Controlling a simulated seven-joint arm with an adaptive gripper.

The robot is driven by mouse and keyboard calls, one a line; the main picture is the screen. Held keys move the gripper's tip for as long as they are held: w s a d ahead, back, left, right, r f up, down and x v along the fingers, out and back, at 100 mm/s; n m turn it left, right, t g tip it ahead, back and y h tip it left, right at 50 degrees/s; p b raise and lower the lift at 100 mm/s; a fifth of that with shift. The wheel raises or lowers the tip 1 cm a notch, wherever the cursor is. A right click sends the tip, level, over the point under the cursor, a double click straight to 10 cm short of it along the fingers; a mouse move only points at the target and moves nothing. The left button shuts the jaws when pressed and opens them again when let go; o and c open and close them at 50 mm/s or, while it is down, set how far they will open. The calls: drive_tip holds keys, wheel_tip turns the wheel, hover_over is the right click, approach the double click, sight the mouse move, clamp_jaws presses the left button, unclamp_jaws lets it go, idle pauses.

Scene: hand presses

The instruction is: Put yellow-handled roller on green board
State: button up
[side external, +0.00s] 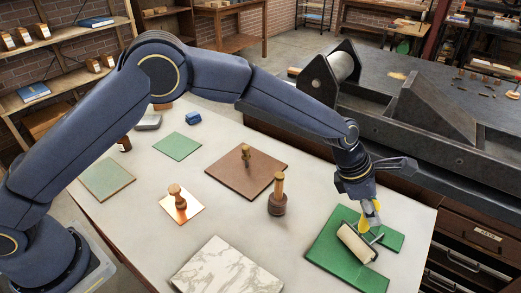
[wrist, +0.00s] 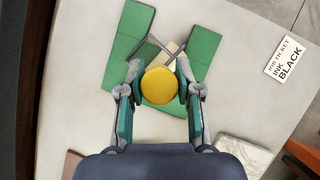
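The green board (side external: 325,250) lies flat at the right front of the table. It also shows in the wrist view (wrist: 130,30). The yellow-handled roller (side external: 357,243) has a pale cylinder and a metal frame, and it is over the board with its handle upright. It appears to rest on the board, though contact is hard to confirm. My gripper (side external: 368,203) is above the board, pointing down. In the wrist view the round yellow handle end (wrist: 160,86) sits between my fingertips, which appear closed on its sides. The handle hides part of the roller there.
A brown board (side external: 225,175) with a stamp, a dark wooden-handled tool (side external: 277,200), a copper plate (side external: 190,210) and a marble slab (side external: 225,270) lie left of the green board. The dark press (side external: 430,115) stands behind. A job ticket (wrist: 284,60) lies nearby.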

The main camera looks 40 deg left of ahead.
drive_tip(key=o, duration=0.4)
drive_tip(key=shift+s+f, duration=0.25)
drive_tip(key=shift+f, duration=0.15)
drive_tip(key=shift+r, duration=0.1)
drive_tip(key=shift+w+r, duration=0.1)
drive_tip(key=shift+r, duration=0.15)
drive_tip(key=v, duration=1.3)
drive_tip(key=s+a+r+m+t+y, duration=0.1)
drive_tip(key=s+a+r+m, duration=0.3)
drive_tip(key=a, duration=0.5)
drive_tip(key=s+a+r+m+t+y, duration=0.1)
drive_tip(key=s+a+r+m, duration=0.1)
drive_tip(key=a+r+m, duration=0.5)
drive_tip(key=s+a+f+m+y, duration=0.1)
drive_tip(key=s+a+m, duration=0.2)
drive_tip(key=s+a, duration=0.3)
drive_tip(key=s+a+f+m+y, duration=0.1)
drive_tip(key=s+a+m, duration=0.3)
drive_tip(key=s+a, duration=0.2)
drive_tip(key=s+a+f+m+t+y, duration=0.1)
drive_tip(key=s+a+m, duration=0.3)
drive_tip(key=s+a, duration=0.2)
drive_tip(key=shift+s+a+f, duration=0.1)
drive_tip(key=shift+s+a, duration=0.15)
drive_tip(key=shift+s, duration=0.15)
